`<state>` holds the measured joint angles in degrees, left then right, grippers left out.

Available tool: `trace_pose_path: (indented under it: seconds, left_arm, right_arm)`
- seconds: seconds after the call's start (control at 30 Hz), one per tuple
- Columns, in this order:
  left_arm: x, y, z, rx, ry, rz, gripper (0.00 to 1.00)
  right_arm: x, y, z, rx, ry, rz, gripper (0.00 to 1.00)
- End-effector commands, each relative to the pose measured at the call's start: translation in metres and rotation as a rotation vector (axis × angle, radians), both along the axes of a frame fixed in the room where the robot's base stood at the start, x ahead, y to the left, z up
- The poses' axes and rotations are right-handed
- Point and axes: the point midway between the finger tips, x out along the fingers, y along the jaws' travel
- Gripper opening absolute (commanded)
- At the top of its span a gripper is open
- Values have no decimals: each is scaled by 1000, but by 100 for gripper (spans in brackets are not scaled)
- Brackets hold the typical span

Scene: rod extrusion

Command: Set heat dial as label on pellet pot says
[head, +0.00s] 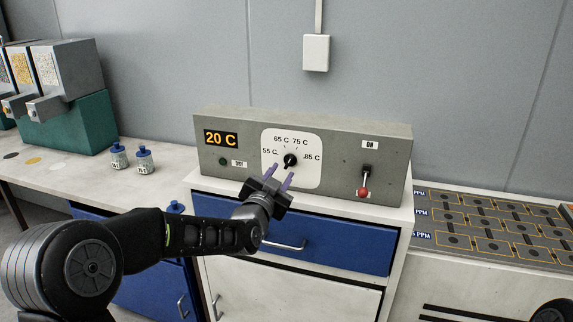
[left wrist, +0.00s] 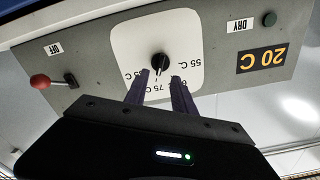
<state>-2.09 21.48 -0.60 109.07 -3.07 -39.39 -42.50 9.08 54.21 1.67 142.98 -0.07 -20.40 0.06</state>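The heat dial (head: 290,160) is a black knob on a white plate marked 55, 65, 75 and 85 C, on a grey control box (head: 225,178). In the left wrist view the dial (left wrist: 160,63) appears upside down. My left gripper (head: 279,175) is open and empty, its two purple fingers pointing at the dial from just below and in front, apparently apart from it. The display (head: 221,139) reads 20 C. White pots with blue lids (head: 119,156) (head: 145,160) stand on the left counter; their labels are too small to read. My right gripper is out of view.
A green button (head: 222,161) marked DRY is at left. Dispensers (head: 65,70) stand far left. A mould tray (head: 490,225) lies at right.

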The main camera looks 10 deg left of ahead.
Motion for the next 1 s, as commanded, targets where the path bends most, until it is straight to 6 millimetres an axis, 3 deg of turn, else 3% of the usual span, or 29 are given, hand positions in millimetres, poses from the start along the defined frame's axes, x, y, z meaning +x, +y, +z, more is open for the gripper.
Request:
trace_pose_path:
  seconds: [0.3, 0.67, 1.0]
  left_arm:
    - [46, -3, 1, -1, 2, 0, 31]
    - [54, -3, 0, -1, 1, 0, 31]
    - [54, -3, 0, -1, 1, 0, 5]
  right_arm:
    - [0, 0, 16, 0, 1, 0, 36]
    - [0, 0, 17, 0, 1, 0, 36]
    - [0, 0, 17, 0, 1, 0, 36]
